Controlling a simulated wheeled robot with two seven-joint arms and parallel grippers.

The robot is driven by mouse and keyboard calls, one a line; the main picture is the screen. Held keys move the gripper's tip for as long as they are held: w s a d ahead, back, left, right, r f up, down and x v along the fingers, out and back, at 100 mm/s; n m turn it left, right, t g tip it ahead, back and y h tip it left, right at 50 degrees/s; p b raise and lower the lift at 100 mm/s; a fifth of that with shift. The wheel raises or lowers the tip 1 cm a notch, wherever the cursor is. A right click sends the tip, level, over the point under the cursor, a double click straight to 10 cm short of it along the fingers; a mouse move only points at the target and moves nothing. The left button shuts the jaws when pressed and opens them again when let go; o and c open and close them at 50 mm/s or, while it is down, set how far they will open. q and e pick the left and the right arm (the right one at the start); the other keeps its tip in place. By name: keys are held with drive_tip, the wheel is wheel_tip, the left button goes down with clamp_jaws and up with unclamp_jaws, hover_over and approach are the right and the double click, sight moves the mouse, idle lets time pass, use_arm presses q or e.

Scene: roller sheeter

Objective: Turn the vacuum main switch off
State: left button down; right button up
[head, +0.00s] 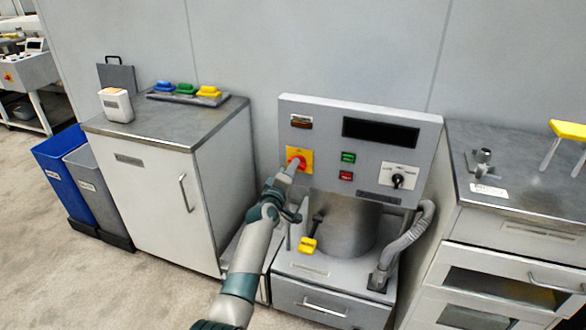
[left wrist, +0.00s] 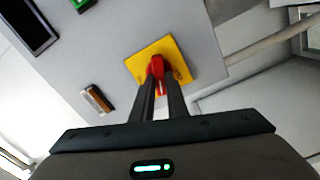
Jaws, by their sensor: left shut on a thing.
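The main switch is a red rotary handle (left wrist: 157,68) on a square yellow plate (left wrist: 141,62), mounted on the left part of the machine's grey upright panel. In the head view the yellow plate (head: 306,154) shows, with the red handle partly hidden by my gripper. My left gripper (head: 293,166) reaches it from the front and below. In the left wrist view my left gripper's two dark fingers (left wrist: 159,84) are shut on the red handle, one on each side. Switch position marks are too small to read. My right gripper is not in view.
The panel also bears a dark display (head: 381,132), a green button (head: 348,157), a red button (head: 345,176) and a black selector knob (head: 398,181). Cabinets stand close on both sides.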

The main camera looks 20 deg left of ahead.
use_arm(q)
drive_tip(key=shift+f+n, duration=0.15)
drive_tip(key=shift+n, duration=1.85)
drive_tip(key=c, duration=1.7)
unclamp_jaws()
drive_tip(key=shift+c, duration=0.2)
drive_tip(key=shift+s, duration=0.15)
